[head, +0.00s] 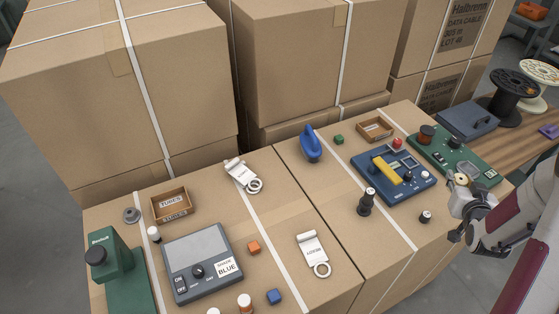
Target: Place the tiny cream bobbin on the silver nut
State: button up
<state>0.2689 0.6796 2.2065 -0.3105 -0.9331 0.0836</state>
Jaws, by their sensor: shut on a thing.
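My gripper (458,182) is at the right, above the near edge of the green device. It is shut on a small cream-tan thing (461,179), which looks like the tiny cream bobbin; the fingers partly hide it. The silver nut (131,215) looks like a small grey ring lying flat on the cardboard at the far left, left of the small open box. Nothing stands on it. My gripper and the nut are far apart, with most of the carton tops between them.
An open box (171,204), a grey scale-like device (200,262) and a green device (97,255) stand near the nut. A black spool-like piece (366,202), a blue device (394,176) and a blue iron-shaped thing (311,144) stand mid-right. Tall cartons (300,60) rise behind.

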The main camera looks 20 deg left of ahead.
jog(key=shift+a, duration=0.1)
jog(key=w+a+n+g+y, duration=0.1)
jog(key=w+a+n+y, duration=0.15)
jog(key=a, duration=1.55)
jog(key=w+a+n+y, duration=0.2)
jog(key=a+n+y, duration=0.15)
jog(key=a, duration=1.45)
jog(key=s+a+r+n+g+y, duration=0.15)
jog(key=s+a, duration=0.25)
jog(key=a, duration=0.7)
jog(key=s+a+n+g+y, duration=0.1)
jog(key=s+a+y, duration=0.15)
jog(key=a, duration=0.75)
jog(key=s+a+r+n+g+y, duration=0.1)
jog(key=s+a+n+g, duration=0.4)
jog(key=s+a, duration=2.4)
jog(key=shift+s+a+r+y, duration=0.2)
jog(key=shift+s+y, duration=0.1)
jog(key=shift+y, duration=0.4)
jog(key=shift+f, duration=3.1)
